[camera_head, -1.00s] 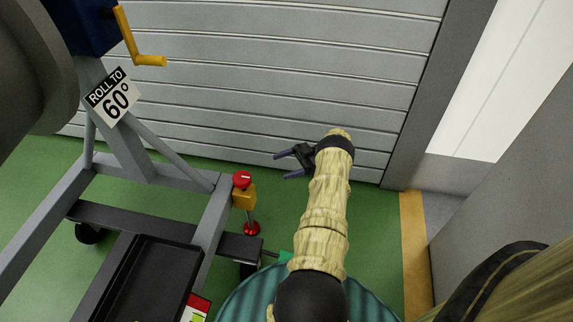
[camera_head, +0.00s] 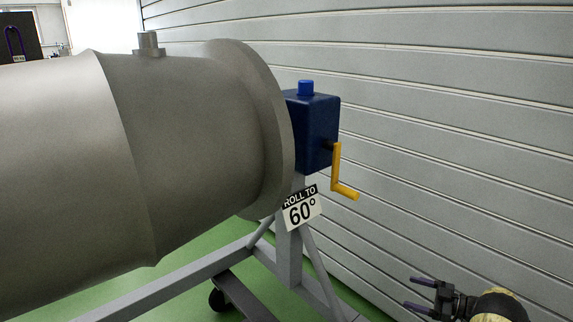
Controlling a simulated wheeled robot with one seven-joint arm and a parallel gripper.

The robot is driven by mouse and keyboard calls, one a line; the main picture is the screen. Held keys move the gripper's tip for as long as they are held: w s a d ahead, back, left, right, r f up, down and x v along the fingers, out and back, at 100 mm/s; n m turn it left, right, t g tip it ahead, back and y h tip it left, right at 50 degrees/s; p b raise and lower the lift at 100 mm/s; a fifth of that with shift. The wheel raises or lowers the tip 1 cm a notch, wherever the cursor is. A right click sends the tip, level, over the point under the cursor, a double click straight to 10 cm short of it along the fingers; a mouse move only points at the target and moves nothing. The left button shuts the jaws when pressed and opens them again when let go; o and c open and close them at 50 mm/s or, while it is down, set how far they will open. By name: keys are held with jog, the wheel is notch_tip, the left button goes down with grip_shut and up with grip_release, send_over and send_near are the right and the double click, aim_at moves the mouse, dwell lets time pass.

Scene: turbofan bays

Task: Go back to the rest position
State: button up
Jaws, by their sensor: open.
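My gripper (camera_head: 420,294) is at the lower right of the head view, its two dark fingers apart and pointing left. It is open and nothing is between the fingers. It is in front of the grey slatted wall, to the right of and below the yellow crank handle (camera_head: 342,180), apart from it. Only the wrist end of my arm shows; the rest is below the frame.
A large grey engine casing (camera_head: 190,140) fills the left, on a grey stand (camera_head: 287,257). A blue gearbox (camera_head: 313,130) carries the crank. A "ROLL TO 60°" sign (camera_head: 301,209) hangs below. Green floor (camera_head: 180,265) shows underneath. The slatted wall (camera_head: 450,130) closes the right side.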

jog(key=w+a+r+m+t+h+p, duration=0.1)
jog(key=w+a+r+m+t+h, duration=0.15)
jog(key=w+r, duration=0.4)
jog(key=w+a+r+m+t+h+p, duration=0.1)
jog(key=w+a+r+t+h, duration=0.1)
jog(key=w+r+h, duration=0.4)
jog(key=s+a+r+m+h+p, duration=0.1)
jog(key=a+r+m+h+p, duration=0.25)
jog(key=a+r, duration=0.4)
jog(key=s+a+r+m+g+h+p, duration=0.15)
jog(key=s+a+g, duration=0.35)
jog(key=s, duration=0.7)
jog(key=s+a+r+m+g+p, duration=0.1)
jog(key=s+a+r+m+g, duration=0.15)
jog(key=s+a, duration=0.65)
jog(key=s+a+r+m+g+h+p, duration=0.1)
jog(key=s+a+r+m+g+p, duration=0.2)
jog(key=s, duration=1.2)
notch_tip(320, 180, up, 36)
jog(key=n+g+p, duration=0.1)
jog(key=p, duration=3.5)
jog(key=shift+r+p, duration=0.2)
jog(key=shift+p, duration=0.2)
jog(key=shift+d+y, duration=0.1)
jog(key=shift+y, duration=0.15)
